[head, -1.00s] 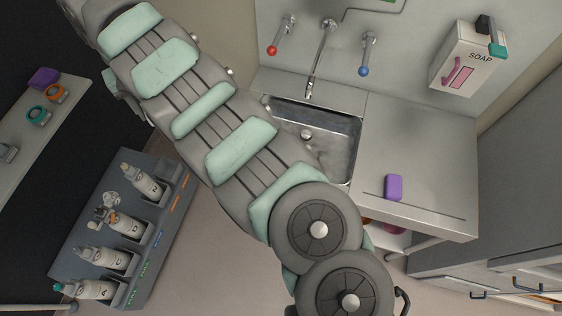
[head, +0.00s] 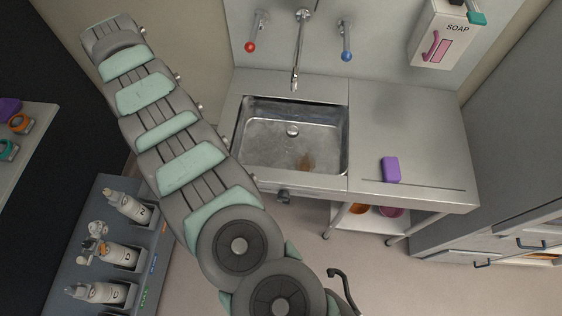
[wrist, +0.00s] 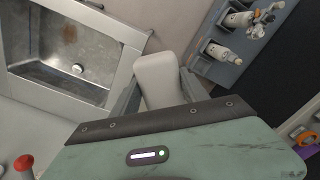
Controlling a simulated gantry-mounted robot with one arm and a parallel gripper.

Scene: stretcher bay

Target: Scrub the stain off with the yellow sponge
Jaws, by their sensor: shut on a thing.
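A brown stain (head: 306,162) lies on the sink floor, near its front edge in the head view. It also shows in the wrist view (wrist: 70,33). My gripper (wrist: 160,82) is shut on a pale, off-white rounded block (wrist: 158,68), held outside the sink, beside its rim. No yellow shows on the block's visible face, so I cannot tell if it is the yellow sponge. In the head view my arm hides the gripper and block. A purple sponge-like block (head: 391,169) lies on the counter right of the sink.
The steel sink (head: 264,152) is open and otherwise empty, with a tap (head: 296,50) above it. A soap dispenser (head: 447,35) hangs at upper right. A rack of bottles (head: 150,215) stands at left. The counter (head: 420,125) is mostly clear.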

